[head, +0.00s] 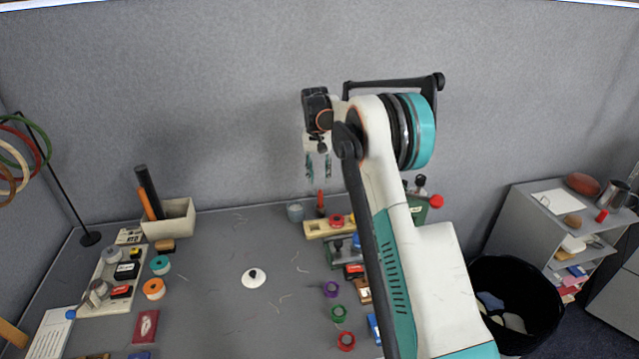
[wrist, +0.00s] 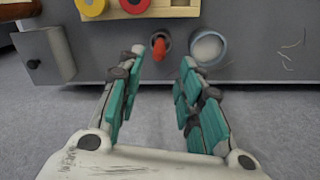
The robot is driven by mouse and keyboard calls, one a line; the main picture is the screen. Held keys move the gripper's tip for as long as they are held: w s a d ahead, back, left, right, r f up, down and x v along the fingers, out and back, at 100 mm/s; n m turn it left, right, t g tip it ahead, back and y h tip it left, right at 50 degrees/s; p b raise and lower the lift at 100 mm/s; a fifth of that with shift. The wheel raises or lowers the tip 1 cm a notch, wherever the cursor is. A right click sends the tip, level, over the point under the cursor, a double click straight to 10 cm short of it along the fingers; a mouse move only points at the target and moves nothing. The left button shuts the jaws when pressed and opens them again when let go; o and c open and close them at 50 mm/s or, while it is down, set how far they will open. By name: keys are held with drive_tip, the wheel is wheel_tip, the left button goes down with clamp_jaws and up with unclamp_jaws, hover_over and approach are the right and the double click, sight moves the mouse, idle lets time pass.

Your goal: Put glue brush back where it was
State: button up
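A slim upright item with a red top (head: 320,199), which looks like the glue brush, stands at the back edge of the table. In the wrist view its red-orange end (wrist: 159,46) shows in a small dark round holder. A grey pot (head: 295,213) stands beside it, also seen in the wrist view (wrist: 208,47) as a pale round top. My gripper (head: 318,178) is above the red-topped item, close to the back wall. In the wrist view my gripper (wrist: 163,58) has its teal fingers apart, with nothing held between them. The item's lower part is hidden.
A cream bin (head: 178,217) with tools stands at left.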

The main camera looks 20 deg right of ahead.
drive_tip(key=s+a+r+n+t, duration=0.1)
drive_tip(key=s+a+r, duration=0.25)
drive_tip(key=r, duration=0.45)
drive_tip(key=s+a+r+t, duration=0.1)
drive_tip(key=s+a+r, duration=0.1)
drive_tip(key=s+r, duration=0.4)
drive_tip(key=s+a+r+n+t, duration=0.1)
drive_tip(key=s+a+r, duration=0.1)
drive_tip(key=s+r, duration=0.3)
drive_tip(key=s+a+r+n+t, duration=0.1)
drive_tip(key=s+a+r, duration=0.15)
drive_tip(key=s, duration=0.45)
drive_tip(key=s+a+f+t, duration=0.1)
drive_tip(key=s+a+f, duration=0.1)
drive_tip(key=s, duration=0.5)
drive_tip(key=s+a+f+n+t, duration=0.1)
drive_tip(key=s+a+f, duration=0.1)
drive_tip(key=s, duration=0.6)
drive_tip(key=s+a+f+n+t, duration=0.1)
drive_tip(key=s+a+f, duration=0.1)
drive_tip(key=s, duration=0.6)
drive_tip(key=shift+s+f+p, duration=0.25)
drive_tip(key=shift+f+p, duration=0.1)
drive_tip(key=shift+f, duration=0.35)
